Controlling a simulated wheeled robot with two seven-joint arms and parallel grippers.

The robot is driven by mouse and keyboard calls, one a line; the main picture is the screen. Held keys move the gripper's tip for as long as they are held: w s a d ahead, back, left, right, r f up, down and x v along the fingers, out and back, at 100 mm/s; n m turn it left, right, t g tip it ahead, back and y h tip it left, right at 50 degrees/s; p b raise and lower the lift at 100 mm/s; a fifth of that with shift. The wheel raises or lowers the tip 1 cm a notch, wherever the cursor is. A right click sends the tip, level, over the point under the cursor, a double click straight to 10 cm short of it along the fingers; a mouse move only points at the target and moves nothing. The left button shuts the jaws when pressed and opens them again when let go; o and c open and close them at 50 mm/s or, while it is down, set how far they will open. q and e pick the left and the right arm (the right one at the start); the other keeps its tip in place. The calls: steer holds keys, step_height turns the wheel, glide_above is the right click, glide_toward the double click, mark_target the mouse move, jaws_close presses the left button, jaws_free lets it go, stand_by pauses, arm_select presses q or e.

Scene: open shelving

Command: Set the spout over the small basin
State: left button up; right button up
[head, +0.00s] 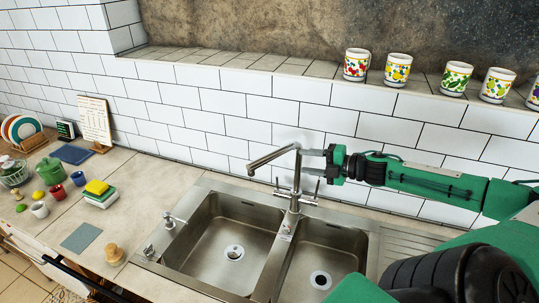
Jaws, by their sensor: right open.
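The chrome tap stands on the rim behind the double sink, between the two basins. Its spout (271,159) reaches left from the top of the upright pipe, and its tip is over the back of the large left basin (232,240). The small basin (322,255) is to the right, each with a drain in its floor. My right gripper (307,162) comes in from the right, with open fingers pointing left at the tap's upright pipe, just below the bend. I cannot tell whether they touch the pipe. My left gripper is not in view.
Patterned cups (397,70) stand on the tiled ledge above. Sponges (98,192), small cups and a wooden brush (114,254) sit on the left counter. The white tiled wall (215,125) is close behind the tap.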

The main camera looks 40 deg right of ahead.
mark_target(274, 158)
steer(key=b+x, duration=0.3)
steer(key=x, duration=0.4)
steer(key=shift+w+a+f, duration=0.1)
steer(key=shift+w+a, duration=0.1)
steer(key=b+x, duration=0.2)
steer(key=x, duration=0.1)
steer(key=shift+w+b, duration=0.1)
steer(key=shift+b, duration=0.3)
steer(key=shift+w, duration=0.15)
steer(key=shift+b+x, duration=0.45)
steer(key=shift+x, duration=0.55)
steer(key=shift+w+a, duration=0.15)
jaws_close()
